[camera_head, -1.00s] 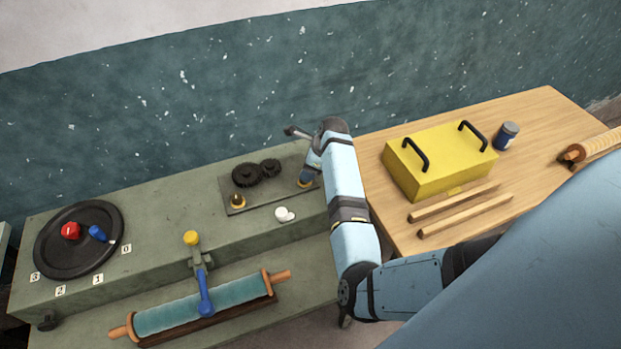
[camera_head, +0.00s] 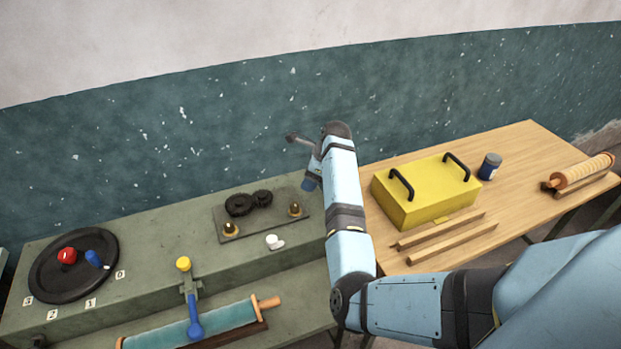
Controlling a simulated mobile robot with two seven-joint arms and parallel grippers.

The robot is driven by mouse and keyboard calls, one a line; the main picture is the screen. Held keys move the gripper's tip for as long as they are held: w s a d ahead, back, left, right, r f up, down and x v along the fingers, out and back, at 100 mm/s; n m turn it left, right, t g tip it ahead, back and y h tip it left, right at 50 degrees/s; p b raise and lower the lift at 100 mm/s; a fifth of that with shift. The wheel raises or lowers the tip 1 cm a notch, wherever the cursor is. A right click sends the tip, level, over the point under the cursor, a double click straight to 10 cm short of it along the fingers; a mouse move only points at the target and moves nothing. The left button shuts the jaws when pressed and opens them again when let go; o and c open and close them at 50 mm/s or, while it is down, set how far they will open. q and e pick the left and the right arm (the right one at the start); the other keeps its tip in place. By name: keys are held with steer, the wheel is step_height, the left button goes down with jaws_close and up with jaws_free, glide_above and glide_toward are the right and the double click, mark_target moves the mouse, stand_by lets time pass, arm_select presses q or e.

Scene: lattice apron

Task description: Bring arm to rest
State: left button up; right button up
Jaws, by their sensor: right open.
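My right arm comes in from the lower right, bends at the elbow, and its light blue forearm rises toward the wall. At its far end the wrist folds over, and my right gripper (camera_head: 299,140) shows small and grey above the back edge of the green bench (camera_head: 145,240). It is open and looks empty, apart from the things on the bench. Its fingers are small and partly hidden by the wrist. Below it is a dark plate (camera_head: 262,226) with black gears (camera_head: 240,204) and two brass posts (camera_head: 295,209). My left gripper is not in view.
A yellow box (camera_head: 425,205) with black handles, wooden strips (camera_head: 452,242), a blue jar (camera_head: 489,166) and a roller (camera_head: 582,171) are on the wooden table (camera_head: 520,150). A turntable (camera_head: 50,285), yellow-topped lever (camera_head: 191,300), white piece (camera_head: 273,241) and teal roller (camera_head: 215,325) are at left.

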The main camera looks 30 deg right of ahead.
steer(key=shift+s, duration=0.1)
steer(key=s+a+f+n+t+h, duration=0.25)
steer(key=s+f+n+h, duration=0.25)
steer(key=s+f+n, duration=0.8)
steer(key=s+a+n+t+y, duration=0.4)
steer(key=s+a+n, duration=1.2)
steer(key=s, duration=0.5)
steer(key=shift+s+a+n+t+y, duration=0.2)
steer(key=shift+a+n+t+y, duration=0.1)
steer(key=shift+a+t, duration=0.25)
